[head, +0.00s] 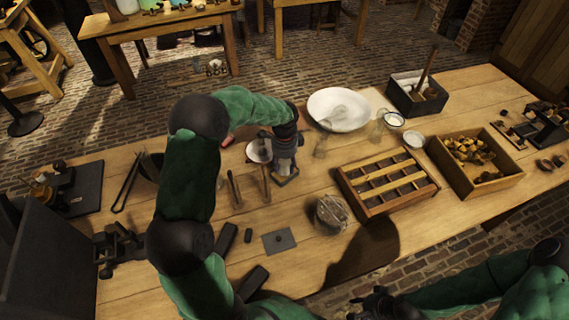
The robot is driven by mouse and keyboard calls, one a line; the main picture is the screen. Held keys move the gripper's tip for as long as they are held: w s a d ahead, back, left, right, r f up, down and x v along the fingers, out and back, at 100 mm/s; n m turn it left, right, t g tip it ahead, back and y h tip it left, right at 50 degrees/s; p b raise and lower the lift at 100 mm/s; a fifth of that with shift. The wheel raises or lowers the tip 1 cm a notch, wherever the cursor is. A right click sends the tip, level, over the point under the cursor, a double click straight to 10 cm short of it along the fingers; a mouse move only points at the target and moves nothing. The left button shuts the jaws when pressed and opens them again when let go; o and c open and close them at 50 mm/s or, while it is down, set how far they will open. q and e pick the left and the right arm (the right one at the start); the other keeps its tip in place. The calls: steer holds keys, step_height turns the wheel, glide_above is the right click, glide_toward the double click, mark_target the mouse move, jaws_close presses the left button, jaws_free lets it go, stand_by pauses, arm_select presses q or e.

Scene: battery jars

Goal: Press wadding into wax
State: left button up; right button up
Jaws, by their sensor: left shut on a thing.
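My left gripper (285,172) points down at the middle of the bench, just above or at a small dark square piece (287,181). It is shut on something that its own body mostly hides. A small pale round dish or ladle (259,151) shows just left of it. A round, fibrous tan bundle (332,212) sits to its lower right. A large white bowl (352,98) behind it holds a pale lump (337,118). I cannot tell for sure which is the wadding or the wax. My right gripper (375,303) is low at the front edge, dark and unclear.
A wooden compartment tray (346,185) stands right of centre. Beyond it are a crate of yellowish pieces (439,168), a dark box with a mallet (403,98) and glass jars (381,126).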

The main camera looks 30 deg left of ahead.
stand_by(0.6)
arm_select(q)
steer(key=shift+r+p, duration=2.8)
steer(key=shift+r, duration=0.7)
step_height(320, 180, up, 14)
steer(key=p, duration=0.7)
steer(key=s+d+f+n+b, duration=0.3)
steer(key=d+f+n+b, duration=0.4)
steer(key=d+f+n, duration=0.55)
steer(key=p, duration=0.4)
glide_above(285, 161)
steer(key=shift+d+f, duration=0.15)
steer(key=shift+f, duration=0.8)
steer(key=shift+a+f, duration=0.15)
steer(key=shift+a, duration=0.05)
steer(key=shift+f+b, duration=1.85)
steer(key=shift+f, duration=1.15)
